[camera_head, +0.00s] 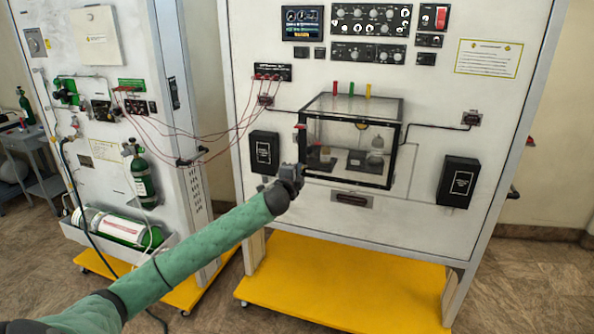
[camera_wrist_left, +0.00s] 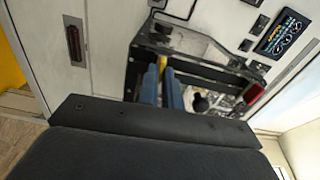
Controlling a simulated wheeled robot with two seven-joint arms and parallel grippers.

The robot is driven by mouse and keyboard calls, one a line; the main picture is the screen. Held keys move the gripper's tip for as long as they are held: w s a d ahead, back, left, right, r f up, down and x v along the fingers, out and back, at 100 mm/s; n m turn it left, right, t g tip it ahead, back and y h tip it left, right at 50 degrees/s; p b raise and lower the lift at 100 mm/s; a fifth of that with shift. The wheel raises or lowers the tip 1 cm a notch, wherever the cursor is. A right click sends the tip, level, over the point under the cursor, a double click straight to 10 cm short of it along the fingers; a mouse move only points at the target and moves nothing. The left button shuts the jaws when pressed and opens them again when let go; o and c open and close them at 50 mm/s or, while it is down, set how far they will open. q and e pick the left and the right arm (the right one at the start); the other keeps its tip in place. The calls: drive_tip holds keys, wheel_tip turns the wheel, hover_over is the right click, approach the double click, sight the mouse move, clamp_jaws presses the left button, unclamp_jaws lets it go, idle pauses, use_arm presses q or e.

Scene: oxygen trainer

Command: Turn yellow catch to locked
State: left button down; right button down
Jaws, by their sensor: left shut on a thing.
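The clear box with a black frame (camera_head: 349,183) is mounted on the white panel. My left gripper (camera_head: 290,174) is at its lower left front corner in the head view. In the left wrist view the two blue fingers (camera_wrist_left: 162,88) are close together, with the yellow catch (camera_wrist_left: 164,66) showing as a small strip between them. The gripper is shut on this catch. In the head view my gripper hides the catch, and its exact turn angle cannot be told. My right gripper is not in view.
A red part (camera_wrist_left: 255,93) and a black knob (camera_wrist_left: 201,103) are close beside the fingers in the left wrist view. Black boxes (camera_head: 264,152) (camera_head: 458,182) flank the clear box. Red cables (camera_head: 225,134) hang at the left. The yellow base (camera_head: 345,285) is below.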

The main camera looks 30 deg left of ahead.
use_arm(q)
drive_tip(key=shift+f+m, duration=0.1)
drive_tip(key=shift+m, duration=0.2)
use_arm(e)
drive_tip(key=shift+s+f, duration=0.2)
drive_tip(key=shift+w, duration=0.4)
